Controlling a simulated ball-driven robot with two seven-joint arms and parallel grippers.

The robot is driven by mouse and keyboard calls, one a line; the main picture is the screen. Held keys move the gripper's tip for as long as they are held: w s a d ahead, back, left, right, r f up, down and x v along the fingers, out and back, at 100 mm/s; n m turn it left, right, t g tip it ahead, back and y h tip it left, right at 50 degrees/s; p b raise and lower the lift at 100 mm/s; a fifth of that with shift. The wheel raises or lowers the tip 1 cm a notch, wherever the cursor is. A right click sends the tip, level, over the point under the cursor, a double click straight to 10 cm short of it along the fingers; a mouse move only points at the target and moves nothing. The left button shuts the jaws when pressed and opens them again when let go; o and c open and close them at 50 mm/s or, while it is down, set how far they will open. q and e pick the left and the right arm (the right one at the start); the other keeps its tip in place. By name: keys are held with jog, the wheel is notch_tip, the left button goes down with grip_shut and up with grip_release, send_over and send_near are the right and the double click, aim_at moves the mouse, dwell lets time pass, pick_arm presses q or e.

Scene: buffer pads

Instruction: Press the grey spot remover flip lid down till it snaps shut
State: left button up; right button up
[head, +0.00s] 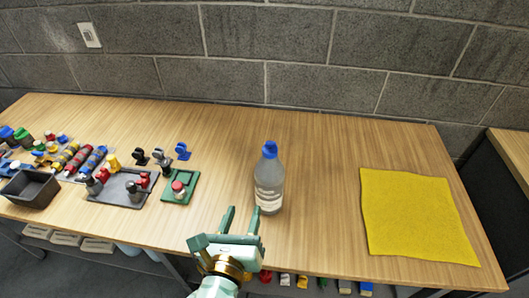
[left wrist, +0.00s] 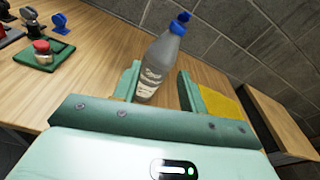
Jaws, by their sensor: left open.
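The spot remover bottle (head: 269,183) stands upright on the wooden table, a grey see-through body with a pale label and a blue cap (head: 270,150). In the left wrist view the bottle (left wrist: 158,68) shows its blue flip lid (left wrist: 183,17) raised above the cap, seemingly open. My left gripper (head: 244,211) is open and empty at the table's front edge, in front of the bottle and slightly left of it. In the left wrist view the bottle appears between the two fingers, beyond them and apart from them. My right gripper is not in view.
A yellow cloth (head: 415,215) lies flat on the right. A green pad (head: 180,190) with a red-topped button, a dark tray (head: 122,190) with fittings and a black bin (head: 30,188) are on the left. A block wall rises behind. The table around the bottle is clear.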

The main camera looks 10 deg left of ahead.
aim_at(271, 143)
pick_arm(q)
notch_tip(271, 143, up, 5)
jog(key=d+m+t, duration=0.2)
jog(key=m, duration=0.2)
jog(key=shift+n+h, duration=0.3)
jog(key=shift+h, duration=0.1)
jog(key=w, duration=0.5)
jog(key=w+b, duration=0.1)
jog(key=w, duration=0.4)
jog(key=w+d, duration=0.1)
jog(key=w, duration=0.4)
jog(key=shift+w+f, duration=0.1)
jog(key=shift+w, duration=0.15)
grip_shut()
